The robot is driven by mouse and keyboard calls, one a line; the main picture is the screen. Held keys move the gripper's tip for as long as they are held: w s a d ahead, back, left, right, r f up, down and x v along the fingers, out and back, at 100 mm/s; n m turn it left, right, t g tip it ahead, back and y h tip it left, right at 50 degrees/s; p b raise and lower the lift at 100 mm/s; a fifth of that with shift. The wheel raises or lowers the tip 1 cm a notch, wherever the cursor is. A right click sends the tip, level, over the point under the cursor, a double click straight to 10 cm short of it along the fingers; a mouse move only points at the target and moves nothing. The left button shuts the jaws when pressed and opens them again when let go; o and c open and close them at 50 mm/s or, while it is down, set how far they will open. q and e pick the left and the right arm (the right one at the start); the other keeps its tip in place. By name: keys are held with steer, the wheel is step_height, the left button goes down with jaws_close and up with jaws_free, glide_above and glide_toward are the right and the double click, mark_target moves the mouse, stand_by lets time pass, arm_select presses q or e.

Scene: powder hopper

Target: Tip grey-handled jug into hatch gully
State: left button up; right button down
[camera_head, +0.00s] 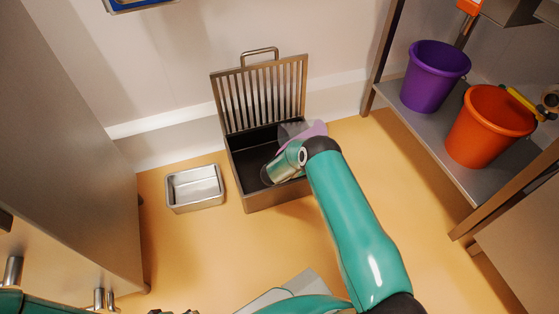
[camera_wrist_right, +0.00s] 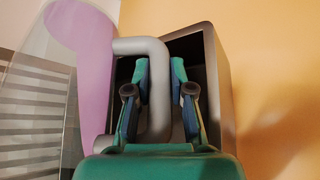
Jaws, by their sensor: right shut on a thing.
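The grey-handled jug is clear, with pinkish-purple contents (camera_wrist_right: 80,40), and its grey handle (camera_wrist_right: 155,95) lies between the fingers of my right gripper (camera_wrist_right: 161,75). In the head view the jug (camera_head: 316,130) is partly hidden by my right wrist; it looks tilted, over the right side of the gully. How far it is tilted, and whether anything flows out, I cannot tell. The hatch gully (camera_head: 280,195) is a dark open box on the floor, with its slatted grate lid (camera_head: 262,92) raised at the back. Only dark bits of what seems my left gripper (camera_head: 172,312) show at the bottom edge.
A small empty metal tray (camera_head: 195,187) sits on the floor left of the gully. A shelf (camera_head: 425,130) at right holds a purple bucket (camera_head: 432,78) and an orange bucket (camera_head: 488,128). A grey cabinet (camera_head: 65,150) stands at left.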

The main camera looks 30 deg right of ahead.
steer(key=shift+f, duration=0.1)
steer(key=shift+f+h, duration=0.1)
steer(key=shift+h, duration=0.8)
stand_by(0.4)
steer(key=shift+r+h, duration=0.2)
steer(key=shift+h, duration=0.1)
stand_by(0.3)
